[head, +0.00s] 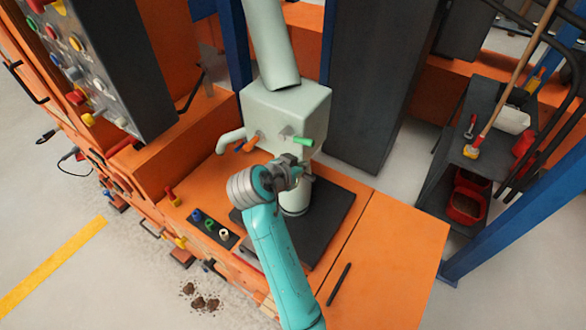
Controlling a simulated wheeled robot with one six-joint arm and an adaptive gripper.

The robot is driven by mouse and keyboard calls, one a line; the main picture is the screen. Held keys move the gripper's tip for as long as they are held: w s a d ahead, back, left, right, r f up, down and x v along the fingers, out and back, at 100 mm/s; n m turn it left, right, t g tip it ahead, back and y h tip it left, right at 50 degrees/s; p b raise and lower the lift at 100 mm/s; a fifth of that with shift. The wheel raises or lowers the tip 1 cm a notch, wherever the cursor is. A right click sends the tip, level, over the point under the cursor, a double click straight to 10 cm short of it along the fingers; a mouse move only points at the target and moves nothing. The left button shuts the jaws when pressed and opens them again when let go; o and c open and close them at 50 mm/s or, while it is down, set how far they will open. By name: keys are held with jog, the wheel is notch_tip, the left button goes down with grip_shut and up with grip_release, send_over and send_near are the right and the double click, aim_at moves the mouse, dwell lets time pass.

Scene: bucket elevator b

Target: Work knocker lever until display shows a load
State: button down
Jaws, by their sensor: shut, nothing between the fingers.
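A pale green box (285,108) stands under a pale chute (268,45) above the orange bench. I cannot tell for sure which is the knocker lever. My gripper (306,170) is just below the green handle, in front of the pale cylinder (294,198) under the box. It is shut and holds nothing; whether it touches the handle or the cylinder is not clear. I cannot make out a display with a readout.
A grey control panel (100,75) with coloured buttons stands at the left. A dark cart (450,180) and blue post stand right.

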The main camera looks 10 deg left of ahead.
aim_at(307, 177)
jog(key=shift+w+d+f, duration=0.1)
jog(key=shift+w+f, duration=0.1)
jog(key=shift+f, duration=1.55)
jog(key=shift+s+d+f+m+y, duration=0.1)
jog(key=shift+d+f+m+y, duration=0.05)
jog(key=shift+f+m+y, duration=0.2)
jog(key=shift+d+f+m+t+y, duration=0.25)
jog(key=shift+f+m+t+y, duration=0.2)
jog(key=shift+f+y, duration=0.15)
notch_tip(307, 177, down, 3)
jog(key=shift+r+m+t+y, duration=0.2)
jog(key=shift+m+t+y, duration=0.15)
jog(key=shift+m+y, duration=0.5)
jog(key=shift+f, duration=0.15)
